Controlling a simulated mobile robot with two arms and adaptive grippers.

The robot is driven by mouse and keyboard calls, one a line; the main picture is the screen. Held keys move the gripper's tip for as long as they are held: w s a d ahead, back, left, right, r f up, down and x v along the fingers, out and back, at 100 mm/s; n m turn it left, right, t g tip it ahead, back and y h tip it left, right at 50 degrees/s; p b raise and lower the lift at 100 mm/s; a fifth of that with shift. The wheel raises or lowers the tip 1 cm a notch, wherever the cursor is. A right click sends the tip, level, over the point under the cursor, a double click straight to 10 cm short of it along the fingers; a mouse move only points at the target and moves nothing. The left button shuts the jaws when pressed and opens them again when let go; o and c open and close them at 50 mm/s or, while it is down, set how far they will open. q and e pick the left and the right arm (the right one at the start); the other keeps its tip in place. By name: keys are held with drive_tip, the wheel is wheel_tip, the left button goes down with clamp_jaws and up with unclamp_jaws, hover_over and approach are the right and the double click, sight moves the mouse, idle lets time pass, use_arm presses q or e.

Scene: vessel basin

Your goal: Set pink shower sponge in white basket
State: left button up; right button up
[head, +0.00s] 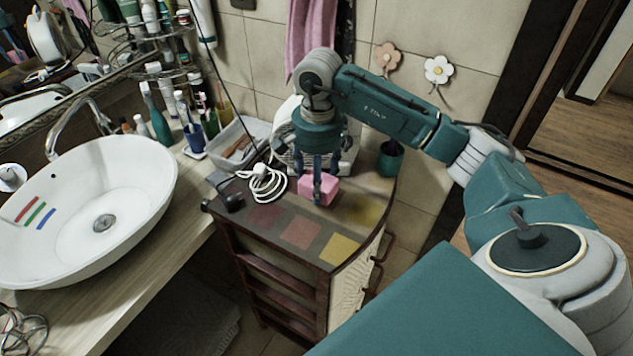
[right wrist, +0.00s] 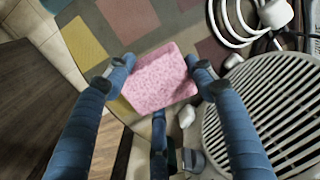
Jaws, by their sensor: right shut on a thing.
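The pink shower sponge (head: 319,189) is a small block over the top of the dark cabinet (head: 275,205). My right gripper (head: 318,188) points down at it, its fingers shut on the sponge. A white open basket (head: 242,145) with several small items stands left of my gripper, at the wall. My left gripper is not in view.
A coiled white cable (head: 264,184) lies left of the sponge. A white grilled appliance (right wrist: 270,105) stands close by in the right wrist view. A dark green pot (head: 390,158) is to the right. A white sink (head: 85,210) is at left. The cabinet's front top is clear.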

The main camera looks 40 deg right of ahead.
wheel_tip(320, 180, down, 4)
drive_tip(key=shift+f+p, duration=0.2)
drive_tip(key=shift+p, duration=0.4)
drive_tip(key=shift+f, duration=0.4)
drive_tip(key=shift+f, duration=0.1)
drive_tip(key=shift+f, duration=0.1)
drive_tip(key=o, duration=0.8)
